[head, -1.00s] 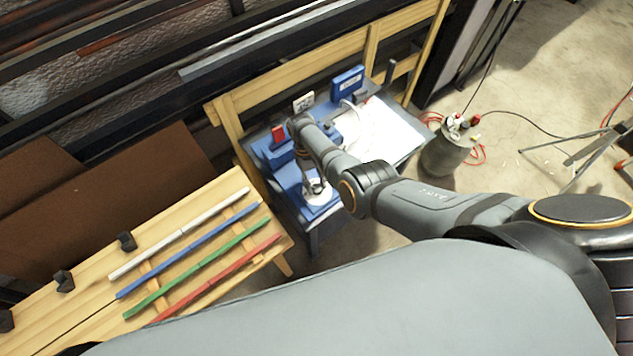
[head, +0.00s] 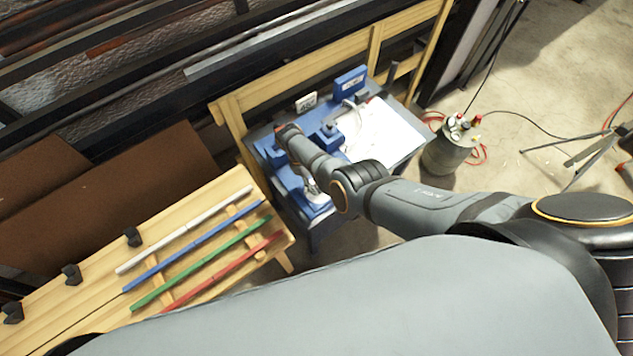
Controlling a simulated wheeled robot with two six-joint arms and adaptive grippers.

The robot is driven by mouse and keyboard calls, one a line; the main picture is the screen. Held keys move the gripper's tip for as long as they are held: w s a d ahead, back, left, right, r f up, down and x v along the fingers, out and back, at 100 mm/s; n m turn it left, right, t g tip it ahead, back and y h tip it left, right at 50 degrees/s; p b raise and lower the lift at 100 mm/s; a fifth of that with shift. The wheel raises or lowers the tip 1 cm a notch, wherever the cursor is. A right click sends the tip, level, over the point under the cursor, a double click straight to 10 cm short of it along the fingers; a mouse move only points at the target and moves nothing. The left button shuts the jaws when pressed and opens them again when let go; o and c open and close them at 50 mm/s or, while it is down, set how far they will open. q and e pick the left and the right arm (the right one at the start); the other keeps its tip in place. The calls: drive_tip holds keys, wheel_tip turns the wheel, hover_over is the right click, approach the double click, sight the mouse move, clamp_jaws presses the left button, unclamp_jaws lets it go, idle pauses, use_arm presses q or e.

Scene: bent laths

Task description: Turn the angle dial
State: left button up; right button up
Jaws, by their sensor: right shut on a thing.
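The blue bending machine (head: 272,152) stands on a grey bench in the middle of the head view. A pale round plate, which looks like the angle dial (head: 318,209), sits at its near end. My right arm reaches over the machine from the right, and its wrist hides part of it. My right gripper (head: 311,187) is small and partly hidden behind the forearm. It is down at the dial and shut on it; the exact grip and any scale marks are too small to read. My left gripper is out of view.
A wooden table (head: 90,280) at lower left holds white, blue, green and red laths (head: 200,263) and several black blocks. White sheets (head: 385,130) lie on the bench's right part. A grey canister (head: 448,155) with cables stands on the floor at right.

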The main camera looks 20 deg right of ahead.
idle(0.3)
drive_tip(key=o, duration=1.1)
drive_tip(key=shift+o, duration=0.2)
